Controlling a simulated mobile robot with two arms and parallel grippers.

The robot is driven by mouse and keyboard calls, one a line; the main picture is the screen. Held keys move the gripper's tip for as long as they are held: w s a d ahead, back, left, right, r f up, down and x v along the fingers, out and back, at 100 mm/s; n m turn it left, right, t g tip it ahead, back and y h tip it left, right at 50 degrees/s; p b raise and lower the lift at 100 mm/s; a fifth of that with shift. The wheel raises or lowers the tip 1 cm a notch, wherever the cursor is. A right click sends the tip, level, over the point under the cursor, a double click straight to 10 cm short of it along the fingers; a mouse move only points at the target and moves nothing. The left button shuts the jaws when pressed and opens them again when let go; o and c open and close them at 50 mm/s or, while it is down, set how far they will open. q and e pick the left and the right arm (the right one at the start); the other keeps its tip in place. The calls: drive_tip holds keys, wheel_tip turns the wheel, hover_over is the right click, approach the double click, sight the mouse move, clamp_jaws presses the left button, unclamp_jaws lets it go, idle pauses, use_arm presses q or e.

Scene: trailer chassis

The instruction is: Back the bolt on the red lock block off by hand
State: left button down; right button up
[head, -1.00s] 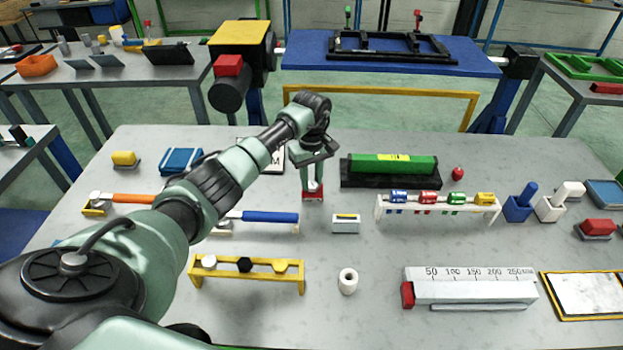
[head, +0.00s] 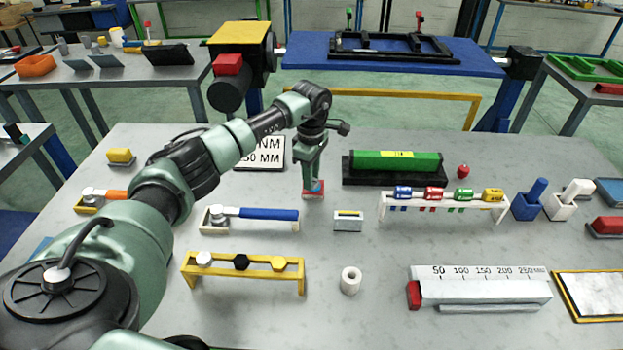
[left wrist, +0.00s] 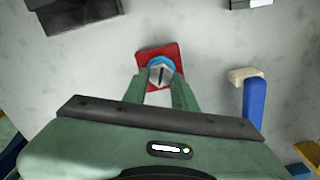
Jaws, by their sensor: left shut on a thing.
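The red lock block (left wrist: 150,53) lies on the grey table in the left wrist view. In the head view only a little of the red lock block (head: 307,195) shows under my gripper. The bolt (left wrist: 160,73) has a grey head with a dark line across it and a blue ring beside it. My left gripper (left wrist: 161,80) points down, with a finger on each side of the bolt head, shut on it. In the head view my left gripper (head: 313,182) covers most of the bolt.
A blue-handled wrench (head: 262,214) lies to the left and a small white block (head: 348,220) to the front right. A green bar on a black base (head: 395,168) stands to the right. A white sign (head: 262,152) is behind left.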

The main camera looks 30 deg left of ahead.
use_arm(q)
drive_tip(key=n, duration=0.4)
drive_tip(key=shift+s+n, duration=0.15)
drive_tip(key=shift+n, duration=0.15)
drive_tip(key=n, duration=0.3)
drive_tip(key=shift+s+d+f+n, duration=0.1)
drive_tip(key=shift+s+d+n, duration=0.05)
drive_tip(key=shift+n, duration=0.25)
drive_tip(key=n, duration=0.4)
drive_tip(key=shift+s+d, duration=0.1)
drive_tip(key=shift+d, duration=0.05)
drive_tip(key=n, duration=0.4)
drive_tip(key=shift+s+d+f, duration=0.1)
drive_tip(key=n, duration=0.3)
drive_tip(key=shift+d+n+p, duration=0.1)
drive_tip(key=shift+n+p, duration=0.2)
drive_tip(key=shift+p, duration=0.05)
drive_tip(key=n+p, duration=0.1)
drive_tip(key=n, duration=0.3)
drive_tip(key=shift+d+n, duration=0.15)
drive_tip(key=shift+n, duration=0.15)
drive_tip(key=n+p, duration=0.1)
drive_tip(key=n, duration=0.3)
drive_tip(key=shift+w+n+p, duration=0.25)
drive_tip(key=shift+n+p, duration=0.2)
drive_tip(key=shift+n, duration=1.55)
